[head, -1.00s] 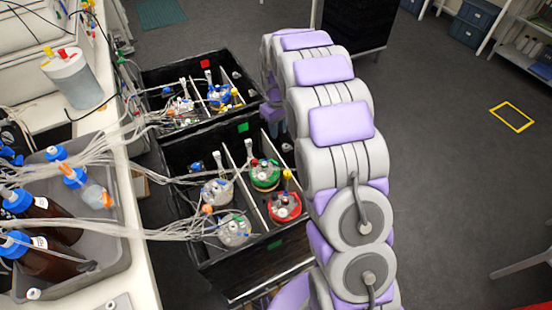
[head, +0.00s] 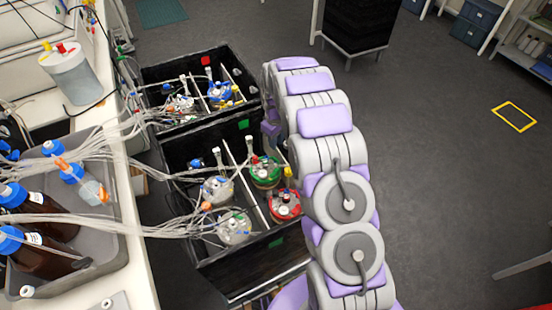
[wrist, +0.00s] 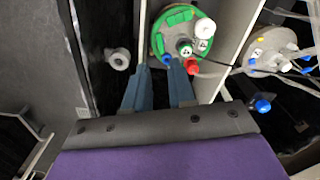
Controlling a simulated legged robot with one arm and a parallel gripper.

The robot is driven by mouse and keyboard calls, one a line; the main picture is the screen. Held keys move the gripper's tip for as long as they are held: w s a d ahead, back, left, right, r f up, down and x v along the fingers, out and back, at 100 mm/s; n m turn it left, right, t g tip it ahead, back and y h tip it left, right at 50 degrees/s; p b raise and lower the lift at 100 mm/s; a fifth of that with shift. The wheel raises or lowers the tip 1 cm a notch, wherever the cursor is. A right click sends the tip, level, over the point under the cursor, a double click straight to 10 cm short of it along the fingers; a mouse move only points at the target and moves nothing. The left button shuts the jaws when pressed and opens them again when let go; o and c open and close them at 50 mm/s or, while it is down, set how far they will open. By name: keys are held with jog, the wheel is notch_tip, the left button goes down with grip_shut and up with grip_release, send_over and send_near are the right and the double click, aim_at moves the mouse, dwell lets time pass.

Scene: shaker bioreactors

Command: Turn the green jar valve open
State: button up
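The green jar (head: 264,172) with a green ring lid sits in the nearer black box in the head view. In the wrist view the green jar lid (wrist: 160,42) is just ahead of my gripper (wrist: 159,66). The lid carries a white cap (wrist: 204,28), a red fitting (wrist: 191,66), a blue fitting (wrist: 167,60) and a central green-and-white port. I cannot tell which one is the valve. My gripper is open, with its two blue-grey fingers apart and nothing seen between them. The fingertips are at the lid's near edge; contact is unclear. My arm hides the fingers in the head view.
The red-lidded jar (head: 284,205) and clear-lidded jars (head: 217,189) share the box, split by a pale divider. Tubes (head: 180,228) run left to the bench. A second black box (head: 185,68) stands behind. The floor on the right is mostly clear.

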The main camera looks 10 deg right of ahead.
aim_at(276, 159)
notch_tip(276, 159, down, 10)
jog(key=shift+r+b, duration=0.1)
jog(key=shift+b, duration=1)
grip_shut()
